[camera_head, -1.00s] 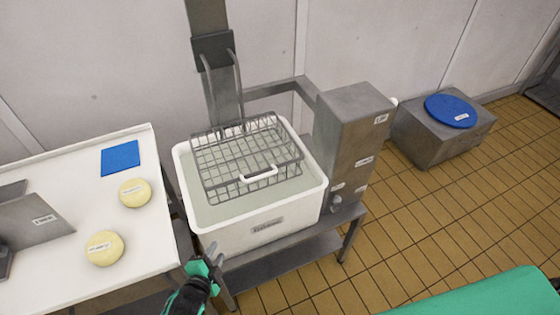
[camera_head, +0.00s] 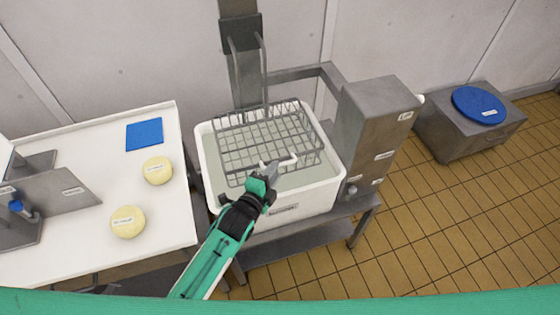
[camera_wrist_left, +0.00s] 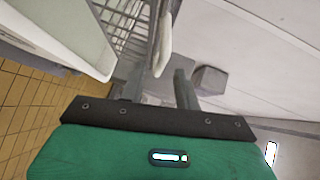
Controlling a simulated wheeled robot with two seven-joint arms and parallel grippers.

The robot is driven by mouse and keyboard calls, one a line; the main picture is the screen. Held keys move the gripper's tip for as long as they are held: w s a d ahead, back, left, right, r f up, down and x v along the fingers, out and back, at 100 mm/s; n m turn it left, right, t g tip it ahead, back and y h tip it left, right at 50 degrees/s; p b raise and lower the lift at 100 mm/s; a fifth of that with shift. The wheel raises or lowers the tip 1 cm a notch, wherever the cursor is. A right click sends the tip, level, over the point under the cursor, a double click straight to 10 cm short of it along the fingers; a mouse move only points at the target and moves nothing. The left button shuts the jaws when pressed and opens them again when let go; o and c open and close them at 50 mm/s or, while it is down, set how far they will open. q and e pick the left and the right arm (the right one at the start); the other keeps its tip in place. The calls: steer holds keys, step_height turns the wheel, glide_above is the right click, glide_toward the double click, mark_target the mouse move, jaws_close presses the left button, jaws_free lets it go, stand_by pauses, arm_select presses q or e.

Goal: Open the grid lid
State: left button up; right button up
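The grid lid (camera_head: 250,140) is a grey wire grid resting in the top of a white vat (camera_head: 335,190), over pale liquid. Its white handle (camera_head: 287,161) is on the side nearest me. My left gripper (camera_head: 270,168) is at the left end of this handle. In the left wrist view the two fingers stand apart, and the lower end of the white handle (camera_wrist_left: 165,42) shows between or just beyond their tips. I cannot tell whether they touch it. The wire grid (camera_wrist_left: 128,22) shows left of the handle there. My right gripper is not in view.
A white table (camera_head: 80,250) at left holds a blue square (camera_head: 145,134) and two yellow rounds (camera_head: 158,170). A grey metal box (camera_head: 372,130) stands right of the vat. A blue disc (camera_head: 479,105) lies on a low grey block farther right.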

arm_select(q)
steer(key=shift+p+x, duration=0.4)
steer(key=shift+x, duration=1.8)
jaws_close()
